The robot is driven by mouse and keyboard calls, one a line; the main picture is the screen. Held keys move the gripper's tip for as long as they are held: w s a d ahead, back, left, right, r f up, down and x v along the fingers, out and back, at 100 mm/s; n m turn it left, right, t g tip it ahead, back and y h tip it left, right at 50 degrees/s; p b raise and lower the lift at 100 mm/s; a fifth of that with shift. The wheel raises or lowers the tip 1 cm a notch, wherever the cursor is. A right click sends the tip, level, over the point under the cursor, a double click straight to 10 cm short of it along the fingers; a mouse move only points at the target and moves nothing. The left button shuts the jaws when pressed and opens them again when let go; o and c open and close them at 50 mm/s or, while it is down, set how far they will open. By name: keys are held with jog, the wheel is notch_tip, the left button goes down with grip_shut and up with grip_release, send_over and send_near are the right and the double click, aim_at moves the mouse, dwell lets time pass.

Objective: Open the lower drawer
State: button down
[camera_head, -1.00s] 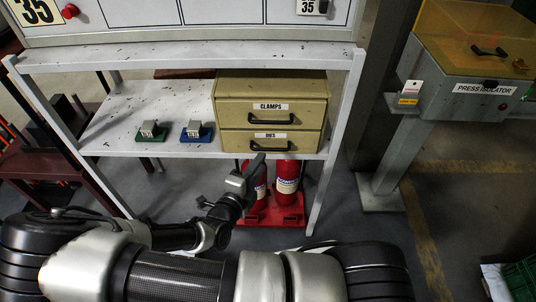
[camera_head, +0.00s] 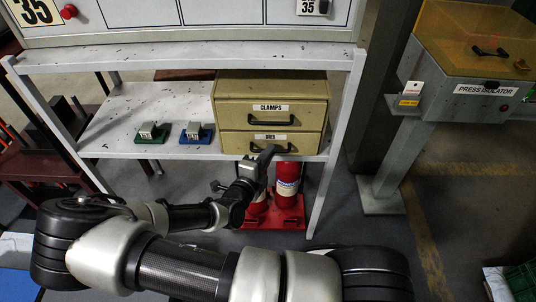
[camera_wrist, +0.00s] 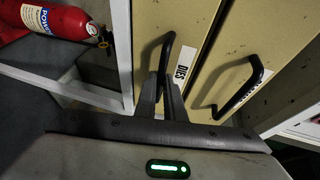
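The lower drawer (camera_head: 230,143), labelled DIES, is flush in the tan two-drawer cabinet on the shelf. Its black handle (camera_wrist: 168,50) shows in the wrist view. My gripper (camera_wrist: 161,84) is at this handle, its two dark fingers close together with the handle bar between their tips, so it looks shut on it. In the head view my gripper (camera_head: 265,155) comes up from below and hides part of the handle. The upper drawer (camera_head: 230,108), labelled CLAMPS, is shut too; its handle (camera_wrist: 240,90) is to the right in the wrist view.
Red fire extinguishers (camera_head: 287,180) stand below the shelf; one (camera_wrist: 60,20) is at upper left in the wrist view. A green-based part (camera_head: 150,134) and a blue-based part (camera_head: 195,134) sit left of the cabinet. The press isolator (camera_head: 470,90) stands at the right.

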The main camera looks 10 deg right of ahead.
jog(key=shift+s+r, duration=0.1)
jog(key=s+a+p, duration=0.2)
jog(key=s, duration=0.6)
jog(key=s+a+p, duration=0.1)
jog(key=s+p, duration=0.2)
jog(key=s, duration=0.5)
jog(key=shift+s+a, duration=0.35)
jog(key=shift+a, duration=0.05)
jog(key=c, duration=1.8)
grip_release()
jog(key=shift+c, duration=0.2)
jog(key=v, duration=1.7)
jog(key=shift+s+p, duration=0.15)
jog(key=shift+p, duration=0.25)
jog(key=shift+a+r, duration=0.1)
jog(key=shift+r, duration=0.05)
